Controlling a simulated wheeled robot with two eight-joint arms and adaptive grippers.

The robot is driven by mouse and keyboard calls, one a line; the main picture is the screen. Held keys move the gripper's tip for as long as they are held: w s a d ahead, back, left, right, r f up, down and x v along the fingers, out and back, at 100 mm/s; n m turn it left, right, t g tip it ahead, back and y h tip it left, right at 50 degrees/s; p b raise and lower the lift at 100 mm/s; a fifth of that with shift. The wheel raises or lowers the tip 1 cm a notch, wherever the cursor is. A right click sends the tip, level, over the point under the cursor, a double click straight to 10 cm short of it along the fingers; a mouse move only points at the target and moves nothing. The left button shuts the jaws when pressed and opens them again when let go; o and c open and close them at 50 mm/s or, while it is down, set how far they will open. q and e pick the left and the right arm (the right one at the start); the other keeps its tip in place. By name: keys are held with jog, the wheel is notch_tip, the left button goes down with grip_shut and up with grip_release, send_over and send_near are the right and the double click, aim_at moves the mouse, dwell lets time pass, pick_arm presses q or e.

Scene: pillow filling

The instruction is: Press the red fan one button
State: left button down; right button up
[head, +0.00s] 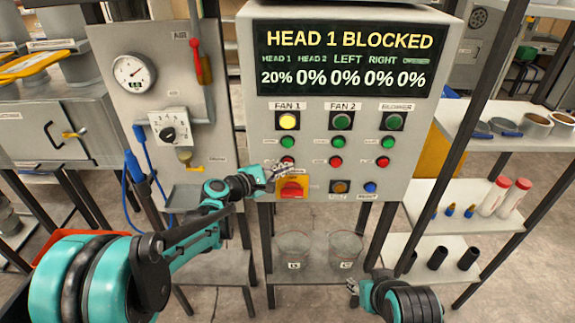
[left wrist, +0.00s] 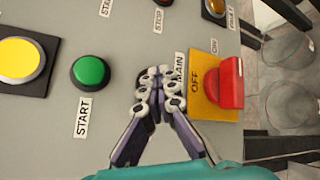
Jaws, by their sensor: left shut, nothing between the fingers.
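The control panel (head: 312,175) faces me. In the FAN 1 column, a yellow lit lamp (head: 289,121) is at the top, with a green start button (head: 288,142) below it. The red fan one button (head: 288,159) is under that, its lower part covered by my left gripper (head: 284,168). In the left wrist view the left gripper (left wrist: 160,87) is shut and empty, its fingertips over the place right of the green button (left wrist: 90,72). The red button is hidden there, so I cannot tell if they touch. My right gripper (head: 353,288) is low at right, too small to read.
A red main switch on a yellow plate (head: 292,188) is just below the left fingertips, close beside them in the wrist view (left wrist: 231,83). FAN 2 has its own red button (head: 336,161). Two clear beakers (head: 294,250) (head: 345,250) stand on the shelf below. The display reads HEAD 1 BLOCKED.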

pick_arm(q)
jog(key=shift+s, duration=0.95)
jog(key=shift+s, duration=2.5)
jog(key=s+a+f+m+g+y, duration=0.2)
jog(key=s+a+m+y, duration=0.3)
jog(key=s, duration=0.8)
jog(key=s+a+f+m+g+y, duration=0.2)
jog(key=s+a+f+m+y, duration=0.3)
jog(key=s+a+m, duration=0.5)
jog(key=s+a, duration=0.2)
jog(key=s, duration=0.1)
jog(key=shift+m+y, duration=0.3)
